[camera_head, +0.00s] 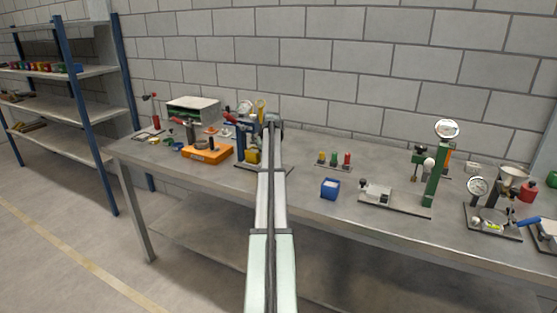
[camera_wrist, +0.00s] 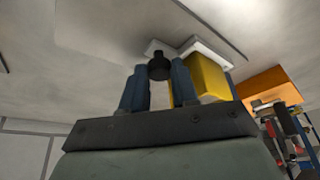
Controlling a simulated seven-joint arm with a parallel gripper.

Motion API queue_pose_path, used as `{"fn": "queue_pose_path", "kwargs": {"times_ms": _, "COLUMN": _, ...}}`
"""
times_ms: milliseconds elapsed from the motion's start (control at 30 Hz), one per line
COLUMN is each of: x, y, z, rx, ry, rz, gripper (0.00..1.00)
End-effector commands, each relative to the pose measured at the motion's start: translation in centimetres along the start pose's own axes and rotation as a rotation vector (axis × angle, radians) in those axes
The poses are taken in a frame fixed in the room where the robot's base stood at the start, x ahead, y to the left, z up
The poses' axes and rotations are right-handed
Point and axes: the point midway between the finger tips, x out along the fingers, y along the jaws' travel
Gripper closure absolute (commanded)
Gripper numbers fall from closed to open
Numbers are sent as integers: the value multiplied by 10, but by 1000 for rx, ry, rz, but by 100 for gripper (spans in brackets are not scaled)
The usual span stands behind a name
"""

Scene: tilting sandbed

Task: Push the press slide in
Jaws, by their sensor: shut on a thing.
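In the wrist view my gripper (camera_wrist: 158,70) has its two blue fingers closed around a black knob (camera_wrist: 159,57). The knob stands by a pale slide piece (camera_wrist: 201,49), which I take to be the press slide. A yellow block (camera_wrist: 211,78) is just right of the fingers and hides part of that piece. In the head view my arm reaches to the press at the bench's back left. The press's blue frame (camera_head: 240,133) and yellow block (camera_head: 252,156) show left of the arm. My fingertips, the knob and the slide are hidden there; how far the slide is in cannot be told.
An orange box (camera_head: 206,152) stands close left of the press. A small blue bin (camera_head: 330,189) and several coloured pieces are to the right. A green gauge stand (camera_head: 436,175) is farther right. The bench front between the arm and the blue bin is clear.

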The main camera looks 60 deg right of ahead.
Motion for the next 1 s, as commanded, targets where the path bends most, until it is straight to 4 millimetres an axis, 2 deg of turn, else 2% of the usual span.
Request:
{"fn": "queue_pose_path", "kwargs": {"times_ms": 367, "x": 2, "y": -6, "z": -7, "rx": 0, "ry": 7, "rz": -3, "gripper": 100}}
{"fn": "queue_pose_path", "kwargs": {"times_ms": 400, "x": 2, "y": -6, "z": -7, "rx": 0, "ry": 7, "rz": -4, "gripper": 67}}
{"fn": "queue_pose_path", "kwargs": {"times_ms": 467, "x": 2, "y": -6, "z": -7, "rx": -1, "ry": 6, "rz": -3, "gripper": 61}}
{"fn": "queue_pose_path", "kwargs": {"times_ms": 767, "x": -3, "y": -5, "z": -5, "rx": 0, "ry": 4, "rz": -1, "gripper": 60}}
{"fn": "queue_pose_path", "kwargs": {"times_ms": 1000, "x": -35, "y": -4, "z": -4, "rx": 0, "ry": 5, "rz": 0, "gripper": 60}}
